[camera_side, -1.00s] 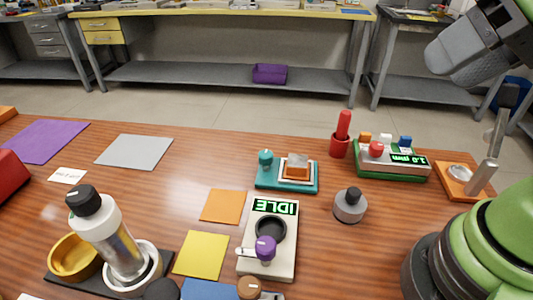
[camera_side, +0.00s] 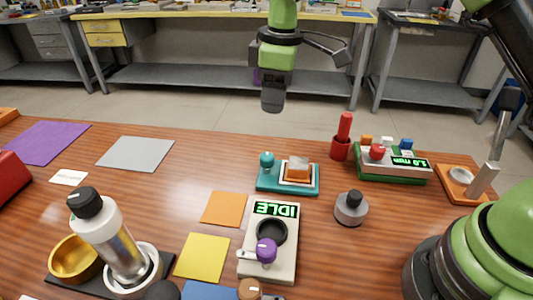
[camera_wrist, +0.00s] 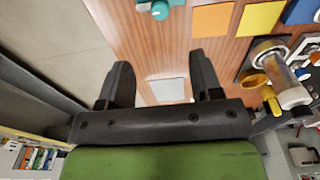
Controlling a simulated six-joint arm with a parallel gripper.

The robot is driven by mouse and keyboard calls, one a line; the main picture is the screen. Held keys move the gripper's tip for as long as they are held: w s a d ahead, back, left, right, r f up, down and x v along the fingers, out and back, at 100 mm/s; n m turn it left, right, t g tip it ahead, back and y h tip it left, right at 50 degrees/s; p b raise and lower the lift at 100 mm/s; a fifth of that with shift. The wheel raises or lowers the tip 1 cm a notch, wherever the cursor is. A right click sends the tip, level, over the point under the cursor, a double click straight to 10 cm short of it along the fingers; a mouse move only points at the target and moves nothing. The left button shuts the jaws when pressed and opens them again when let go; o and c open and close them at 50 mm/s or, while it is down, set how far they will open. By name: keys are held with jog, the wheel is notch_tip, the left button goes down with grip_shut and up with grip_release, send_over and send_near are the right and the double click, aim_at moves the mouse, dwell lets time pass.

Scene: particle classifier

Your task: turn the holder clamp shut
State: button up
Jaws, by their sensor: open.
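A teal holder (camera_side: 287,188) lies mid-table in the side view, with a round teal knob (camera_side: 266,160) at its left end and an orange block (camera_side: 297,170) on a white plate at its right. I cannot tell whether its clamp is open or shut. The teal knob also shows at the top edge of the wrist view (camera_wrist: 160,9). My gripper (camera_side: 272,104) hangs high above and beyond the holder, apart from it. In the wrist view its two fingers (camera_wrist: 160,78) are spread and empty.
A white device reading IDLE (camera_side: 285,255), with a purple knob, stands in front of the holder. A grey knobbed cylinder (camera_side: 350,208) and a red tool in its stand (camera_side: 342,140) are to the right.

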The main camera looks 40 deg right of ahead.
jog(key=n, duration=0.2)
send_near(266, 155)
jog(key=shift+g, duration=0.4)
jog(key=f, duration=0.9)
jog(key=shift+w+a+f, duration=0.15)
jog(key=shift+w+f, duration=0.1)
jog(key=shift+f, duration=0.1)
jog(key=c, duration=0.9)
